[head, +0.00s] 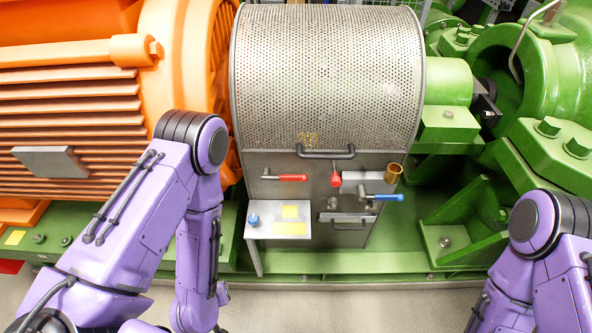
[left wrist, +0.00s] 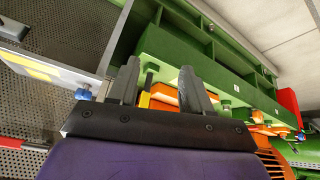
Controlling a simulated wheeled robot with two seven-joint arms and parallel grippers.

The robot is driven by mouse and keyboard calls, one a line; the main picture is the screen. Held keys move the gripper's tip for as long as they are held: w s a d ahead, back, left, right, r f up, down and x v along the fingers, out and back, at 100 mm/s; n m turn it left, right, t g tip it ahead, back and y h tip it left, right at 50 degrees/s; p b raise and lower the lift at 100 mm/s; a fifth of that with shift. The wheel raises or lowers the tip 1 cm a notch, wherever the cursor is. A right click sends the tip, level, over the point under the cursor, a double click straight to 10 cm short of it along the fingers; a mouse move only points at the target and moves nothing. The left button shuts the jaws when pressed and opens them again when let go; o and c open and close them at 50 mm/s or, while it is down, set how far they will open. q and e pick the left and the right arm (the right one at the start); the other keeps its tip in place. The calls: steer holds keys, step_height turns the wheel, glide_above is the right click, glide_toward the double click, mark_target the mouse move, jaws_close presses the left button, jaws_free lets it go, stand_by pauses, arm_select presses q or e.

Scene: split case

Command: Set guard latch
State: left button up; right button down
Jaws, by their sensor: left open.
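The guard is a grey perforated cover (head: 325,75) over a grey panel, with a dark bar handle (head: 325,154) at their join. On the panel are a red-gripped lever (head: 285,177) pointing right, a red knob (head: 336,180) and a blue-gripped lever (head: 390,197) pointing right. I cannot tell which of these is the guard latch. My left gripper (left wrist: 157,88) is open and empty in the left wrist view, apart from the panel. There, part of a red grip (left wrist: 25,143) shows at the left edge. My right gripper is outside both views.
A small shelf (head: 275,230) with a blue knob (head: 253,219) and yellow labels juts from the panel's lower left. A brass cup (head: 393,173) sits at right. An orange motor (head: 70,100) stands left, green machinery (head: 560,150) right. Floor in front is clear.

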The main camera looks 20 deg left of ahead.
arm_select(q)
steer(key=w+d+f+n+t+h+b, duration=0.1)
steer(key=w+d+n+t+b, duration=0.2)
steer(key=w, duration=0.7)
steer(key=n+t+h+b, duration=0.4)
steer(key=n+t+b, duration=0.25)
steer(key=t, duration=0.35)
glide_toward(293, 180)
steer(key=w+p, duration=0.1)
steer(key=w, duration=0.3)
steer(key=w+d+p, duration=0.1)
steer(key=w, duration=0.2)
steer(key=shift+w+r+p, duration=0.1)
steer(key=shift+r+p, duration=0.05)
steer(key=shift+p, duration=0.15)
steer(key=shift+w, duration=0.5)
jaws_close()
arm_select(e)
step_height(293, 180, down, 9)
